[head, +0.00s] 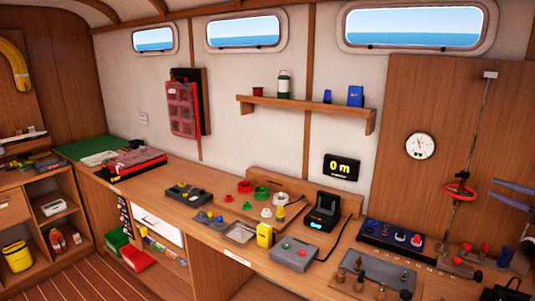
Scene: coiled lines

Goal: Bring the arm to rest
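My gripper and arm do not show clearly in the head view. I cannot tell whether the dark shapes at the lower right edge belong to me. The long wooden workbench (185,178) runs along the wall from the back left to the lower right. On its middle stand several coloured spools, among them a green one (262,194), beside a black device with a lit blue display (323,212). A yellow block (265,235) stands near the front edge, next to a grey box with buttons (294,252).
A wall shelf (305,103) holds a flask and blue boxes. A display reading "0 m" (341,168) and a round gauge (420,146) hang on the wall. A red disc (460,192) sits on a vertical rod at right. The plank floor (85,278) is clear at lower left.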

